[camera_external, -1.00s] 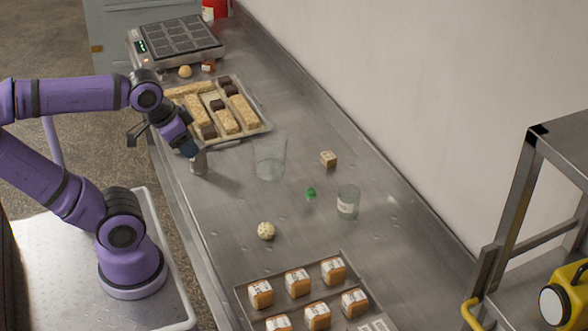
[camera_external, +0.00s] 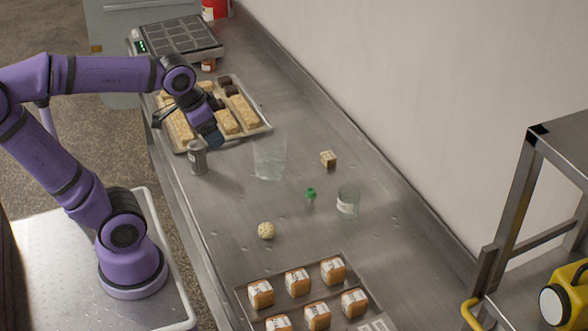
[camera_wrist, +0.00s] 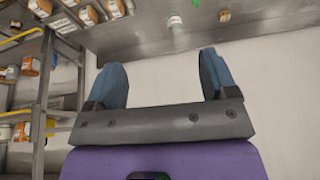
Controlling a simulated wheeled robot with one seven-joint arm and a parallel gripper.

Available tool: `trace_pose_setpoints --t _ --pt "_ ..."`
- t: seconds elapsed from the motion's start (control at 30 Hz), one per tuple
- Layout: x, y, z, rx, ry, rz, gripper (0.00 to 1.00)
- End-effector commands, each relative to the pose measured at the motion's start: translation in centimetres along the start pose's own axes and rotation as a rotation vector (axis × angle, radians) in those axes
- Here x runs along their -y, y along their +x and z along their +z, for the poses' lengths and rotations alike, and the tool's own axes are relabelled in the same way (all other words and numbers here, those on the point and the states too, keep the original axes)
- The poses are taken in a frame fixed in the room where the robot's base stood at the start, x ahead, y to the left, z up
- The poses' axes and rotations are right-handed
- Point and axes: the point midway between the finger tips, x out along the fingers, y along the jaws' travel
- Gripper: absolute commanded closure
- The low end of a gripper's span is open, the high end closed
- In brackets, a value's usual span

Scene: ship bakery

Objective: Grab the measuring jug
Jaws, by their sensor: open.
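The clear, see-through measuring jug (camera_external: 269,158) stands upright on the steel counter, right of my gripper in the external view. My gripper (camera_external: 214,136) is above the counter near the front corner of the pastry tray, to the left of the jug and apart from it. In the wrist view my gripper (camera_wrist: 163,78) has its two blue fingers spread wide with nothing between them. I cannot make out the jug in the wrist view.
A grey metal shaker (camera_external: 197,158) stands left of the jug. A labelled glass jar (camera_external: 347,202), a green-topped item (camera_external: 310,194), a small cube (camera_external: 328,159) and a speckled ball (camera_external: 266,231) are nearby. The pastry tray (camera_external: 262,122) lies behind; a loaf tray (camera_external: 243,298) in front.

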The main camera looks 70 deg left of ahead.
Motion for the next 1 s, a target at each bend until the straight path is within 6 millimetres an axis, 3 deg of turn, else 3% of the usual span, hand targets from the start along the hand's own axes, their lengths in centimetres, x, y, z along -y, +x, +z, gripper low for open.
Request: trace_pose_setpoints --t 0.2,0.5,0.73,1.0 --pt "2.9 3.2 -5.3 0.073 0.031 -0.025 0.21" --pt "8.1 9.5 -11.2 0.169 0.075 -0.036 0.21" --pt "12.7 15.7 -14.2 0.237 0.107 -0.025 0.21" --pt "18.9 24.3 -15.7 0.312 0.139 0.005 0.21"
